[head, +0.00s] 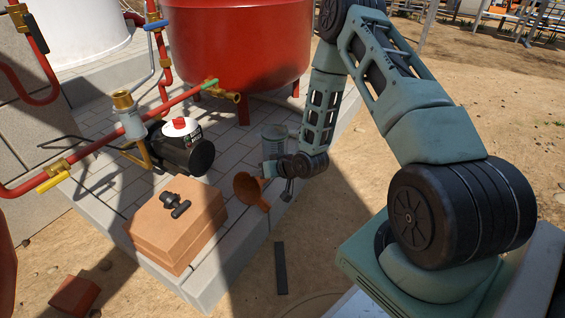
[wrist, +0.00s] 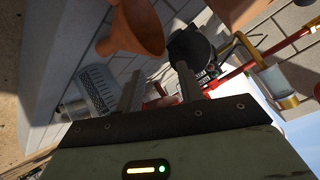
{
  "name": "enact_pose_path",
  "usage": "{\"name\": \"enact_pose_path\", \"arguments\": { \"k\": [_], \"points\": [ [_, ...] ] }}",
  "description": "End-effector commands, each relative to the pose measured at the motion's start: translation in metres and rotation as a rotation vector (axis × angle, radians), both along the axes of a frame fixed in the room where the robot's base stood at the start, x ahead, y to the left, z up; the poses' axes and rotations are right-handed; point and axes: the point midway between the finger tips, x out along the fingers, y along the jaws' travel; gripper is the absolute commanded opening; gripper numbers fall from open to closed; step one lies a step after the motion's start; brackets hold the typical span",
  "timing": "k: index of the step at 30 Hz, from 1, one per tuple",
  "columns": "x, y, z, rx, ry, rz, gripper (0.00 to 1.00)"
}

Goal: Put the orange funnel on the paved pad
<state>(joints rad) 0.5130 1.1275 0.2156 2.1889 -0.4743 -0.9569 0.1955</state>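The orange funnel (head: 250,189) is tilted at the right edge of the paved pad (head: 112,188) in the head view. I cannot tell whether it lies on the paving or is clear of it. In the wrist view the funnel (wrist: 140,28) is just beyond my fingertips, its wide cone near the top. My gripper (head: 268,170) is low over the pad edge, close beside the funnel. In the wrist view the two fingers of my gripper (wrist: 158,76) stand apart with nothing clearly between them. Part of the pad is hidden by my arm.
Stacked terracotta blocks (head: 172,232) bear a small black fitting (head: 175,204). A grey perforated canister (head: 273,137) stands behind my gripper. A black pump (head: 182,150), red pipes (head: 170,105) and a red tank (head: 237,45) occupy the back. Sandy ground lies to the right.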

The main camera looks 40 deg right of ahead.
Motion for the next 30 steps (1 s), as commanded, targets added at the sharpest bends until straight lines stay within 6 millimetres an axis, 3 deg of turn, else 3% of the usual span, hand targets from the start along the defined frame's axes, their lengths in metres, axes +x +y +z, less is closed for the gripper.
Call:
{"name": "enact_pose_path", "arguments": {
  "k": [3, 13, 19, 30],
  "points": [
    [-0.023, -0.007, 0.023, -0.001, 0.002, -0.002, 0.37],
    [-0.073, -0.02, 0.06, -0.001, 0.001, 0.0, 0.37],
    [-0.085, -0.023, 0.067, 0.0, 0.0, 0.0, 0.37],
    [-0.086, -0.023, 0.067, -0.001, 0.0, 0.001, 0.37]
  ]
}}
